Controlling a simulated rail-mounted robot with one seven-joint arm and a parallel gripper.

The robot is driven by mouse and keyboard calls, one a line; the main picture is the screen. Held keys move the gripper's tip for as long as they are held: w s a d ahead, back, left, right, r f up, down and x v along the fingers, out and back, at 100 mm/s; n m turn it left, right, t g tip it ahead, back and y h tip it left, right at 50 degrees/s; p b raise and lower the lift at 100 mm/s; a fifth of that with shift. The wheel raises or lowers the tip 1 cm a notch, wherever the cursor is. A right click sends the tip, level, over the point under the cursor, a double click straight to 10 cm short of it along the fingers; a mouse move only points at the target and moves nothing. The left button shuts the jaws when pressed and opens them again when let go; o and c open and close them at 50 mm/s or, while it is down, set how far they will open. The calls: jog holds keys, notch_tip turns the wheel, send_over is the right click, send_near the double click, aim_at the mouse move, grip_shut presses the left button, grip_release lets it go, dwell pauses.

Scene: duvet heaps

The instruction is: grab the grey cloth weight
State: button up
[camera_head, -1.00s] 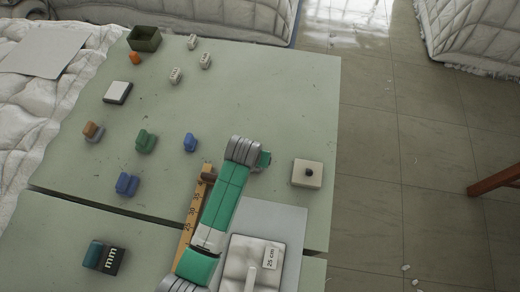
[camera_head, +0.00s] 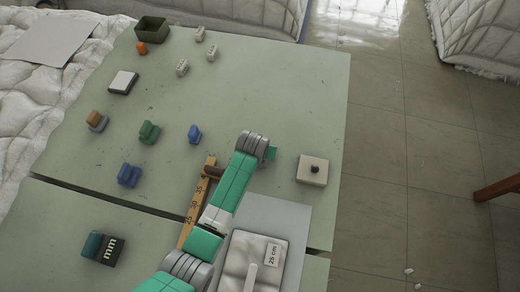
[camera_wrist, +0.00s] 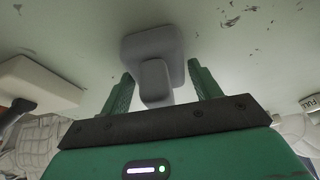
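The grey cloth weight (camera_wrist: 155,45) is a rounded grey block with a smaller upright grip (camera_wrist: 156,82) on it. It sits on the pale green table in the wrist view. My gripper (camera_wrist: 162,80) has its two green fingers spread, one on each side of the grip. A gap shows between each finger and the grip, so the gripper is open and holds nothing. In the head view my gripper (camera_head: 270,153) is mostly hidden behind my wrist, and I cannot make out the weight there.
A white block with a dark knob (camera_head: 312,170) stands close on the right; in the wrist view it is at left (camera_wrist: 40,80). A wooden ruler (camera_head: 196,208) and a "25 cm" white pad (camera_head: 243,248) lie near my arm. Several small blocks occupy the table's left side.

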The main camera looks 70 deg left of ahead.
jog(key=c, duration=1.1)
notch_tip(320, 180, up, 10)
jog(key=shift+r+p, duration=0.1)
jog(key=shift+p, duration=1.05)
